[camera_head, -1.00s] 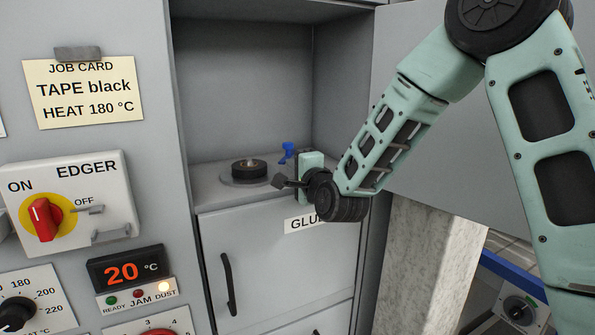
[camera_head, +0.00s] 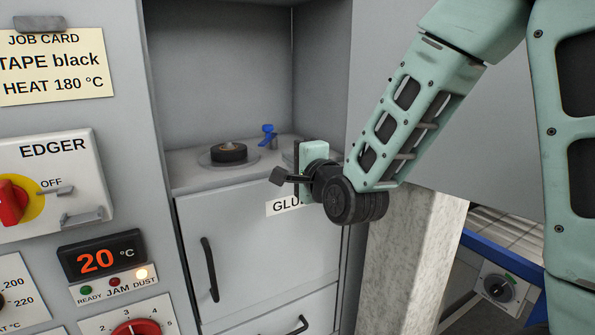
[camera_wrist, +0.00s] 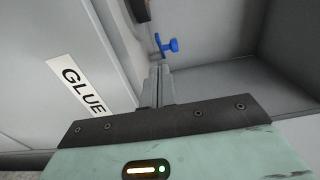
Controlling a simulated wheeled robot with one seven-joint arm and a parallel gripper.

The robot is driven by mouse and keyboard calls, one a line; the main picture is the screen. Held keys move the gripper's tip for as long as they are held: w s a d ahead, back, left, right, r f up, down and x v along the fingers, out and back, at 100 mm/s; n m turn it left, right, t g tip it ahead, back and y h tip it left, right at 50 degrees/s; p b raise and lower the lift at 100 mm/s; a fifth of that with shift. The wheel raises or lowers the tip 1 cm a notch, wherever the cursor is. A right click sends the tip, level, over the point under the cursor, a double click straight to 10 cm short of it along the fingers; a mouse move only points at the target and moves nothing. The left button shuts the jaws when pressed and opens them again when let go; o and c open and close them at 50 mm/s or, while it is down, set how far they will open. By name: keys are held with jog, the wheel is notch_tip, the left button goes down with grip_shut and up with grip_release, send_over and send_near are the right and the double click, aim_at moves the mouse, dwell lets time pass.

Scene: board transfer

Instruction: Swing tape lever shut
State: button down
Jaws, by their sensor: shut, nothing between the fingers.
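The blue tape lever (camera_head: 268,135) stands upright on the ledge inside the open cabinet bay, to the right of a dark tape roll (camera_head: 229,153) on a round plate. In the wrist view the lever (camera_wrist: 168,46) shows just beyond my fingertips, slightly to their right, with a small gap visible. My gripper (camera_wrist: 160,70) is shut and empty, its two fingers side by side. In the head view my gripper is at the right front of the bay, right of the lever. Its fingers are mostly hidden there by its own body.
The GLUE door (camera_head: 240,240) with a black handle is below the ledge. The bay's right side wall and a large grey panel (camera_head: 440,150) are close to my arm. A control panel with the EDGER switch (camera_head: 15,200) is at the left. The bay above the ledge is clear.

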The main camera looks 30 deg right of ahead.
jog(key=s+b, duration=0.2)
jog(key=n+g, duration=0.4)
jog(key=g, duration=0.1)
send_near(268, 133)
jog(key=shift+h, duration=0.3)
jog(key=s+d+f, duration=0.1)
jog(key=s+f, duration=0.1)
jog(key=f, duration=0.1)
jog(key=shift+s+d, duration=0.35)
jog(key=d+r+n+g+y+p, duration=0.1)
jog(key=d+r+n+g+p, duration=0.2)
jog(key=r+n+g, duration=0.35)
jog(key=shift+n+t, duration=0.35)
jog(key=p+x, duration=0.2)
jog(key=x, duration=0.6)
jog(key=shift+a+f+p, duration=0.1)
jog(key=shift+a+p, duration=0.05)
jog(key=shift+p, duration=0.15)
jog(key=shift+w+a+f+p, duration=0.2)
jog(key=shift+w+a+p, duration=0.9)
jog(key=shift+a, duration=0.15)
jog(key=shift+w+a+f, duration=0.15)
jog(key=shift+w+a, duration=0.2)
